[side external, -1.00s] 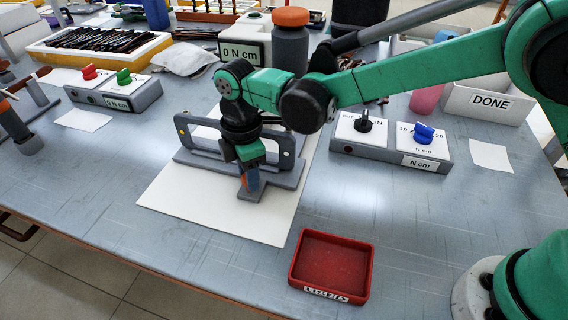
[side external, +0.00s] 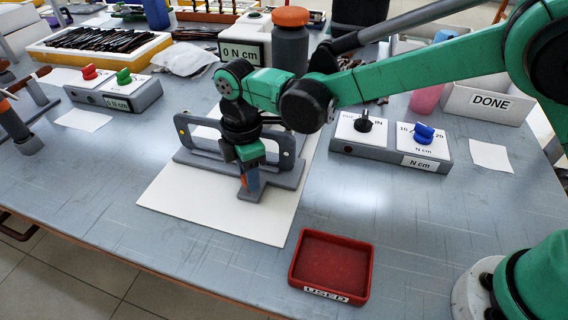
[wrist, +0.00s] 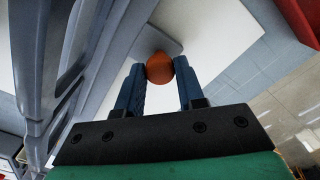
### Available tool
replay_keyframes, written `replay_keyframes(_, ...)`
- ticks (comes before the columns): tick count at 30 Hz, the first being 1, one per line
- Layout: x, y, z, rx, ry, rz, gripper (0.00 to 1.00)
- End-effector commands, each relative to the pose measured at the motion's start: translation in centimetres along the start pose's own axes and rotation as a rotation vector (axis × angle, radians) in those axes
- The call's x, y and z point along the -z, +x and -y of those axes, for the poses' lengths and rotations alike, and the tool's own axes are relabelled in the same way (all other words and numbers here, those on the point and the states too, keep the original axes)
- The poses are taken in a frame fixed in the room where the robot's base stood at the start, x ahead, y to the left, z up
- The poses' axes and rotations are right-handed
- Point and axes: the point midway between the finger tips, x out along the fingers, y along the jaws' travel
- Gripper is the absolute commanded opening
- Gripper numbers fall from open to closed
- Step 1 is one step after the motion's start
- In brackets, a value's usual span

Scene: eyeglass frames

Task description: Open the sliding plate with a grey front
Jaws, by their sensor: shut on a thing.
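A grey fixture with an upright looped frame (side external: 205,149) stands on a white sheet (side external: 195,205). A small flat grey plate (side external: 249,195) sticks out at its front right, low over the sheet. In the wrist view a grey piece (wrist: 157,40) lies just beyond an orange rounded knob (wrist: 159,68). My gripper (side external: 250,182) points down in front of the frame, over the plate. In the wrist view its two blue fingers are shut on the orange knob, one on each side. The fingers largely hide the knob in the side view.
A red tray marked USED (side external: 334,262) lies at the front. A grey box with black and blue knobs (side external: 390,146) stands to the right. A box with red and green knobs (side external: 113,93) is at left. A dark bottle with an orange cap (side external: 290,45) stands behind my arm.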

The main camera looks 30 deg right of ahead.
Motion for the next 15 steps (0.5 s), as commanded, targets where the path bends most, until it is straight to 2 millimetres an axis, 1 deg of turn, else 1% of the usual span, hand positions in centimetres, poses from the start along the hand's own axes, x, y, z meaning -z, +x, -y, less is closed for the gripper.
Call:
replay_keyframes(10, 0.1, -0.1, 0.1, 0.002, -0.001, 0.002, 0.00)
replay_keyframes(13, 1.1, -0.1, 1.1, 0.002, -0.005, 0.002, 0.00)
replay_keyframes(15, 2.2, -0.1, 2.2, 0.002, -0.007, 0.001, 0.00)
